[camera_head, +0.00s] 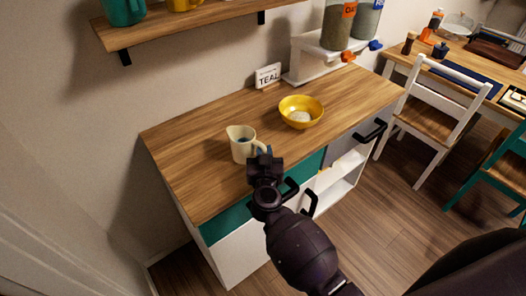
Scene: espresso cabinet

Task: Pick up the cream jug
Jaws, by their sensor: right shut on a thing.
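The cream jug (241,143) stands upright on the wooden top of the cabinet (185,165), left of a yellow bowl. Its spout points left and its handle is on the right side. My right gripper (262,156) is at the jug's handle side and shut on the handle. The fingertips are small and partly hidden behind the gripper's body. The jug appears to rest on the cabinet top. My left gripper is not in view.
The yellow bowl (301,111) is right of the jug. A shelf (180,27) with cups hangs above. White chair (430,105) at right. The cabinet top's left part is clear.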

